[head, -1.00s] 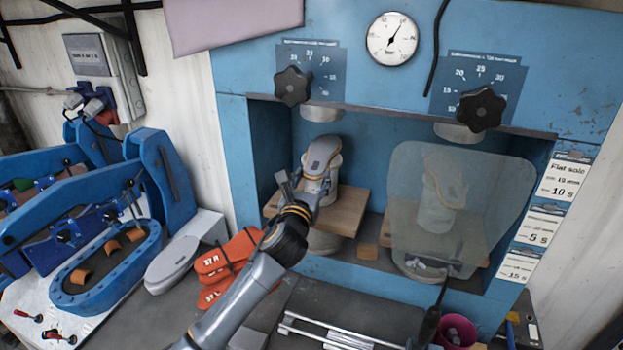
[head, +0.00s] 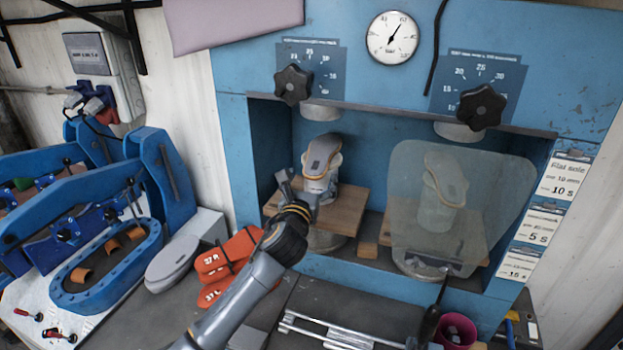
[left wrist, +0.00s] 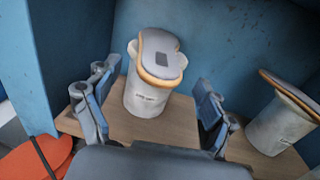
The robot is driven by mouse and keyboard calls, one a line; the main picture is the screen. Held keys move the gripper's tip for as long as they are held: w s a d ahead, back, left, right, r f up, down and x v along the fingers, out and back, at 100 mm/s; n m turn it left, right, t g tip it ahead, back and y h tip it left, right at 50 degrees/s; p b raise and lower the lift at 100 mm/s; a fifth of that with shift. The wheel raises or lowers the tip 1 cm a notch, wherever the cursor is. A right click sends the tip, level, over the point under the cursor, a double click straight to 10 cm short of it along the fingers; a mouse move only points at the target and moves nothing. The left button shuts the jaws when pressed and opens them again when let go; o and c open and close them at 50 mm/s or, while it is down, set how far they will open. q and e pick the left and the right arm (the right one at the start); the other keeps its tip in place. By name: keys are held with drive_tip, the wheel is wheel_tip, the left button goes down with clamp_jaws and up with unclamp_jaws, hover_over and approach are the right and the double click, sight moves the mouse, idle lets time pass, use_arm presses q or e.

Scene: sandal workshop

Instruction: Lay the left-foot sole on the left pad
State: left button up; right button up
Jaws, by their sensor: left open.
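A grey sole-shaped piece with a tan rim (head: 323,153) lies on top of the white left pad (head: 320,186), inside the blue press. In the left wrist view, the piece (left wrist: 158,56) has a small dark rectangle on top and looks tilted on the pad (left wrist: 144,98). Whether it is the left-foot sole, I cannot read. My left gripper (head: 296,190) is in front of the left pad. In the left wrist view, its fingers (left wrist: 150,108) are wide apart, with nothing held between them. My right gripper is not in view.
A similar tan-rimmed piece (left wrist: 290,88) sits on the right pad, behind a translucent guard (head: 405,190) in the head view. Banded orange soles (head: 240,245) and a grey oval piece (head: 172,262) lie on the bench.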

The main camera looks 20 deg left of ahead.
use_arm(q)
drive_tip(key=shift+s+d+p, duration=0.15)
drive_tip(key=shift+s+p, duration=0.6)
drive_tip(key=shift+s, duration=0.65)
drive_tip(key=s, duration=0.1)
drive_tip(key=s+p, duration=0.1)
drive_tip(key=s, duration=0.1)
drive_tip(key=s+p, duration=0.1)
drive_tip(key=s, duration=0.1)
drive_tip(key=shift+s+d, duration=0.1)
drive_tip(key=shift+d, duration=0.15)
idle(0.3)
drive_tip(key=o, duration=0.4)
drive_tip(key=shift+c, duration=0.2)
drive_tip(key=s+d, duration=0.1)
drive_tip(key=s, duration=1.1)
drive_tip(key=shift+f, duration=0.15)
